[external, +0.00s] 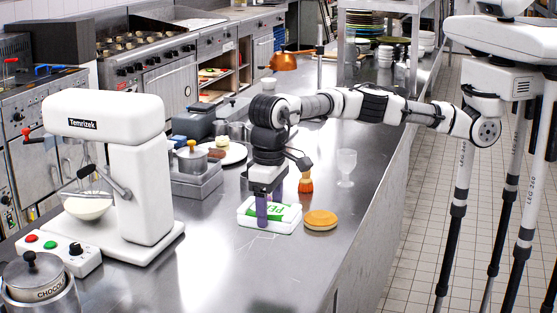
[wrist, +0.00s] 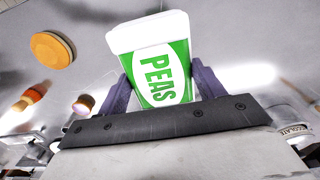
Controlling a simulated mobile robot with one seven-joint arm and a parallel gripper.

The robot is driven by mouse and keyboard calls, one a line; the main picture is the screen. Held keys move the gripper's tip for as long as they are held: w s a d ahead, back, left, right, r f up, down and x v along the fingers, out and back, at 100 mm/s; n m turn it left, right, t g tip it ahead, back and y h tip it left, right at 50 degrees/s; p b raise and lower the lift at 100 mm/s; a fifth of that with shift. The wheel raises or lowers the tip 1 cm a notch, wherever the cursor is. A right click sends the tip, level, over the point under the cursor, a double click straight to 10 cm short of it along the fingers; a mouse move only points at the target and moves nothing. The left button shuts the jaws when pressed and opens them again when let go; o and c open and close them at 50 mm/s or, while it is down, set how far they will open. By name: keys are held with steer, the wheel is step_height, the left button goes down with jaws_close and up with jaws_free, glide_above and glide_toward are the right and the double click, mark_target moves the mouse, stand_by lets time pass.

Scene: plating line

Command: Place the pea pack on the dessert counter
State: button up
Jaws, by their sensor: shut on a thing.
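The pea pack (wrist: 160,62) is white and green with "PEAS" on its label. It sits between the two dark purple fingers of my gripper (wrist: 163,85) in the wrist view. In the external view the pack (external: 285,213) is low over or on the steel counter (external: 225,262); I cannot tell whether it touches the surface. My gripper (external: 262,212) points down and is shut on the pack. One finger hides part of the pack's front. I cannot tell which part of the counter is the dessert counter.
A round orange-topped cake (external: 320,219) lies just right of the pack. A brush (external: 306,183) and a clear glass (external: 346,166) stand behind it. A white mixer (external: 110,165) and steel containers (external: 197,178) are to the left. The counter in front is clear.

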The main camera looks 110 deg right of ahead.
step_height(320, 180, down, 12)
steer(key=p, duration=0.3)
steer(key=shift+r, duration=0.2)
steer(key=shift+f, duration=0.1)
steer(key=o, duration=1.2)
step_height(320, 180, up, 12)
steer(key=b, duration=0.4)
